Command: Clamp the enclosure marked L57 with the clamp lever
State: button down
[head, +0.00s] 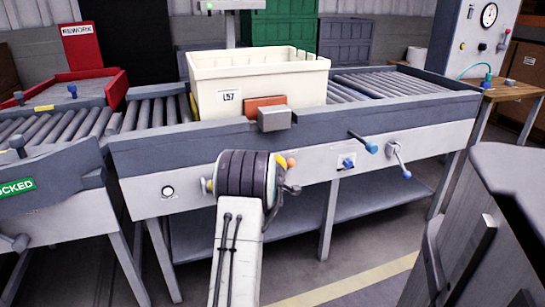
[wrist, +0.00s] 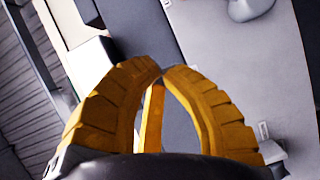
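The enclosure marked L57 (head: 207,92) is a cream open-topped bin, upright on the roller conveyor. An orange-brown pad (head: 262,102) and a grey block (head: 274,119) stand at its front wall, on the rail. Two levers with blue ends show on the front: a dark rod (head: 362,142) and a grey hanging lever (head: 398,160). I cannot tell which is the clamp lever. My gripper (wrist: 162,71) has yellow ribbed fingers whose tips meet, with nothing seen between them. It faces the conveyor's front; in the head view my wrist hides most of it.
A blue switch (head: 348,162) and a round button (head: 168,191) are on the front panel. A gauge cabinet (head: 478,40) and wooden table (head: 510,91) stand right. A red REWORK tray (head: 100,80) is at left. A dark grey object (head: 500,220) fills the right foreground.

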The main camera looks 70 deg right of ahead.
jog(key=shift+r+p+v, duration=0.25)
jog(key=shift+p+v, duration=0.3)
jog(key=shift+v, duration=0.75)
